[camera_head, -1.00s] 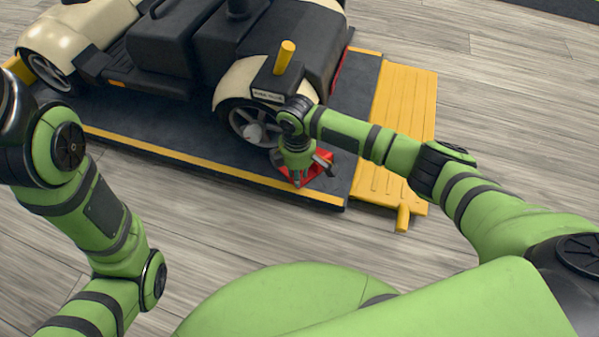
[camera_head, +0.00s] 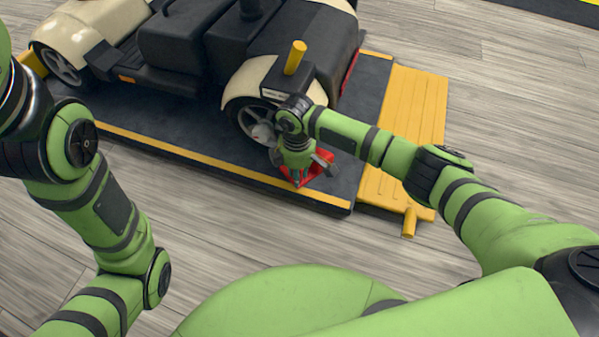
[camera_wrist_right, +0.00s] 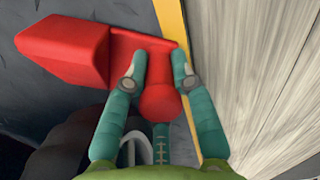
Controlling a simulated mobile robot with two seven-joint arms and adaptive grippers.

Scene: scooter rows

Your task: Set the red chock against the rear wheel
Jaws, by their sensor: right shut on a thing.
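The red chock (camera_head: 321,168) is at the front right corner of the dark platform (camera_head: 200,160), partly hidden by my right gripper (camera_head: 298,182). In the right wrist view its wedge block (camera_wrist_right: 65,48) lies to the left and its round-ended red handle (camera_wrist_right: 160,95) lies between the teal fingers of my right gripper (camera_wrist_right: 158,72), which is shut on it. The rear wheel (camera_head: 255,125) of the cream and black scooter (camera_head: 185,45) is just left of the gripper, partly covered. I cannot tell whether chock and wheel touch. My left gripper is out of view.
A yellow ramp (camera_head: 412,125) adjoins the platform's right end, with a yellow peg (camera_head: 409,224) at its near corner. A yellow stripe (camera_head: 190,154) runs along the platform's near edge. A yellow post (camera_head: 295,57) rises above the rear wheel. Wooden floor (camera_head: 230,220) is clear in front.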

